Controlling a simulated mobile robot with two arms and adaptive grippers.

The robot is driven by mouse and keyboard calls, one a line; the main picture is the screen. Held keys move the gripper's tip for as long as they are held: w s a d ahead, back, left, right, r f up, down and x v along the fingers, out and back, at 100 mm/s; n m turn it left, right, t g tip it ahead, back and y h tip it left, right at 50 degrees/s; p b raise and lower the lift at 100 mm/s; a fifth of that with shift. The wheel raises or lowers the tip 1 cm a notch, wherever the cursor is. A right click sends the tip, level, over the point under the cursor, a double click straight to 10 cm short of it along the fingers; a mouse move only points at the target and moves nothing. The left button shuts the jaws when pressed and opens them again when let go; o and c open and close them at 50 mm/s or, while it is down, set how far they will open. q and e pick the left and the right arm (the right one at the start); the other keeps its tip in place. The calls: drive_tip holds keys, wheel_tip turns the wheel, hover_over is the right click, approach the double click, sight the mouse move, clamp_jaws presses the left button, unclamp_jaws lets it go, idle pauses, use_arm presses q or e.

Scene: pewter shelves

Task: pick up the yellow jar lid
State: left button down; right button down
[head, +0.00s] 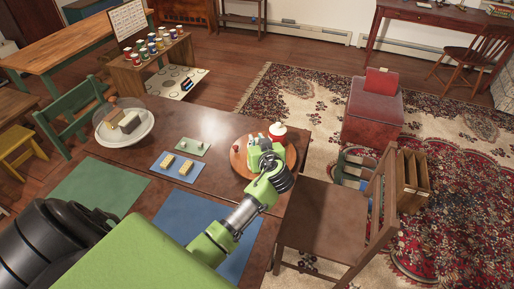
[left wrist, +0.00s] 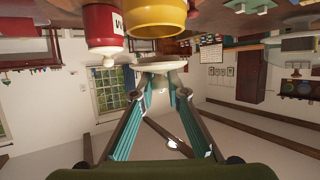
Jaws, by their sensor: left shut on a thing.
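The yellow jar (left wrist: 156,16) shows in the left wrist view, upside down there, with its open end towards my gripper. Its lid is a pale disc (left wrist: 158,65) apart from the jar's mouth. My left gripper (left wrist: 160,78) is shut on this lid, with a fingertip on either side of its knob. In the head view my left gripper (head: 262,152) is over the round wooden tray (head: 238,165) and hides the yellow jar and the lid. My right gripper is in neither view.
A red jar (head: 277,130) with a white lid stands close by; it also shows beside the yellow jar in the left wrist view (left wrist: 103,27). A chair (head: 325,216) stands close to the table's right edge. Blue mats, small blocks and a white dish (head: 140,137) are left of the tray.

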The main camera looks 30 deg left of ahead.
use_arm(q)
drive_tip(key=s+d+r+b, duration=0.1)
drive_tip(key=s+d+r, duration=0.2)
drive_tip(key=s, duration=0.3)
drive_tip(key=s+d+r+b, duration=0.1)
drive_tip(key=s+d+r, duration=0.2)
drive_tip(key=s+r, duration=0.3)
drive_tip(key=shift+d+r, duration=0.2)
drive_tip(key=shift+d, duration=0.05)
